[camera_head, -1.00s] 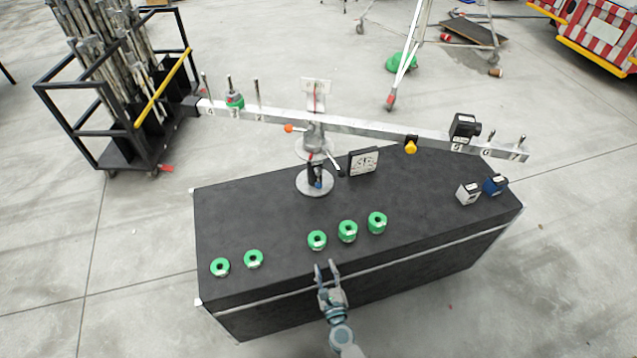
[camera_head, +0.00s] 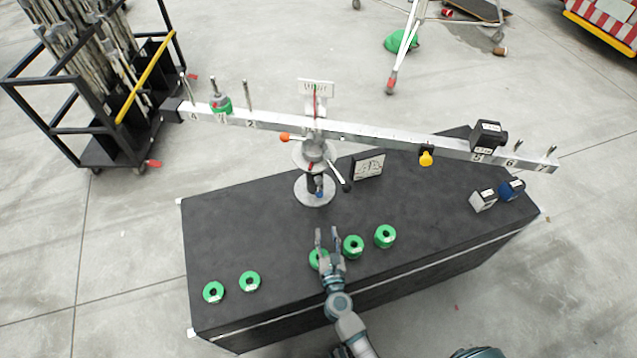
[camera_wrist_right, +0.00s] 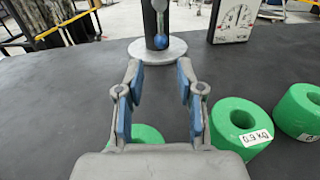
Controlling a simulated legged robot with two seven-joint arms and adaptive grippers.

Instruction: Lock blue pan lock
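The blue pan lock (camera_head: 319,193) is a small blue knob low on the balance's stand, just above the round base; it also shows in the right wrist view (camera_wrist_right: 161,41), ahead of the fingers. My right gripper (camera_head: 328,232) is open and empty, over the front part of the black box, partly covering a green ring weight. In the right wrist view its two blue-padded fingers (camera_wrist_right: 158,72) are spread, pointing toward the stand, apart from the knob. My left gripper is not in view.
Green ring weights (camera_head: 385,236) stand along the black box top (camera_head: 240,220). The long balance beam (camera_head: 380,134) crosses above, tilted down to the right. An orange-tipped handle (camera_head: 284,137) and a black lever (camera_head: 346,186) stick out from the stand. A dial plate (camera_head: 368,167) stands right.

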